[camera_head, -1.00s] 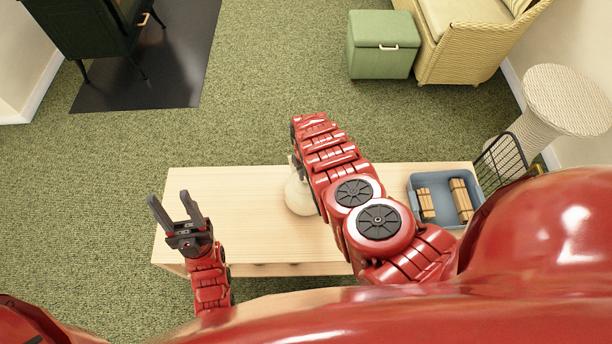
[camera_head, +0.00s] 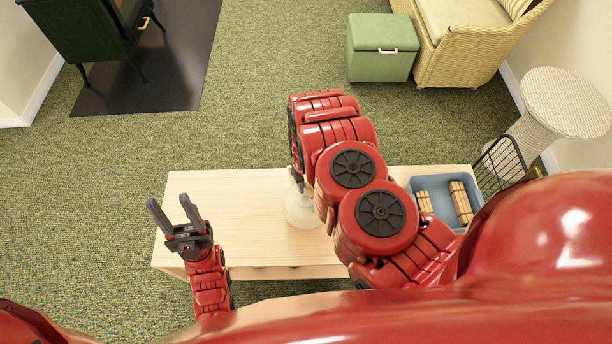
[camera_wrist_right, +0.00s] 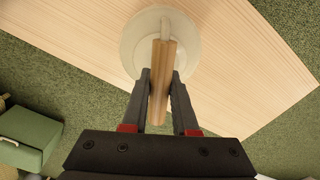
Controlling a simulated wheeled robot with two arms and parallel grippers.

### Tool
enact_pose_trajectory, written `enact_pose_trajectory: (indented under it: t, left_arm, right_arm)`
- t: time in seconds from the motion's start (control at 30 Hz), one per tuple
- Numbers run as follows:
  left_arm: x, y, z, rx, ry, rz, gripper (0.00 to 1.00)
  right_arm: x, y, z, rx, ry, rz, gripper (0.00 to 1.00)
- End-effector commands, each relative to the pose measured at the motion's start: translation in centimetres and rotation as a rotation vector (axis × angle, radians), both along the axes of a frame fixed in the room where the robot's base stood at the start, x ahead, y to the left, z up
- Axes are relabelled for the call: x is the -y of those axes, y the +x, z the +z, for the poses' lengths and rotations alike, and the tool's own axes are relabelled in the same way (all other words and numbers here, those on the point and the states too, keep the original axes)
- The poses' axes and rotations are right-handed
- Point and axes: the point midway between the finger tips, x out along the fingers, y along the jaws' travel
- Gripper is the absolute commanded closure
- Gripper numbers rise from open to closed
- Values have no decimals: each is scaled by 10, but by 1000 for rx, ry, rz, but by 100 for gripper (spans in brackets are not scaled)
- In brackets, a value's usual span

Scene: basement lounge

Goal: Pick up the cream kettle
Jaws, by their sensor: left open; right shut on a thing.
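The cream kettle (camera_head: 303,211) shows over the pale wooden table (camera_head: 235,195) in the head view, partly hidden by my right arm. In the right wrist view the kettle's round body (camera_wrist_right: 133,47) lies beyond its wooden handle (camera_wrist_right: 159,95). My right gripper (camera_wrist_right: 161,75) is shut on this handle, one finger on each side. I cannot tell for sure whether the kettle's base is clear of the table. My left gripper (camera_head: 177,215) is open and empty over the left end of the table.
A blue-grey bin (camera_head: 433,183) with wooden blocks (camera_head: 460,203) sits at the table's right end, beside a black wire rack (camera_head: 500,160). A green storage box (camera_head: 380,50) and a wicker sofa (camera_head: 455,65) stand behind. The table's left half is mostly bare.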

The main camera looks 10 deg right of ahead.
Motion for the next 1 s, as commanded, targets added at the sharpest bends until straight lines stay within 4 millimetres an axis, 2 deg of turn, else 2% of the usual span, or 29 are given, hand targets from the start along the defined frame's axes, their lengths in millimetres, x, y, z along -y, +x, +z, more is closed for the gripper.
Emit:
enact_pose_trajectory:
  t: [0.03, 0.1, 0.3, 0.5, 0.7, 0.87, 1.0]
  left_arm:
    - [0, 0, 15, -1, 0, 0, 50]
    - [0, 0, 31, 1, 0, 0, 50]
    - [0, 0, 57, 0, 0, 0, 50]
    - [0, 0, 67, 0, 0, 0, 50]
    - [0, 0, 68, 0, 0, 0, 50]
    - [0, 0, 69, 0, 0, 0, 50]
    - [0, 0, 69, 0, 0, 0, 50]
  right_arm:
    - [-5, -9, 10, -3, 3, 3, 100]
    - [-7, -22, 13, -2, 1, 4, 100]
    - [-12, -56, 14, 1, -4, 3, 100]
    - [-17, -80, 13, 2, -4, 5, 100]
    - [-21, -96, 10, -1, -1, 2, 100]
    - [-22, -101, 11, 2, 1, 1, 100]
    - [-19, -96, 12, 2, 0, -10, 100]
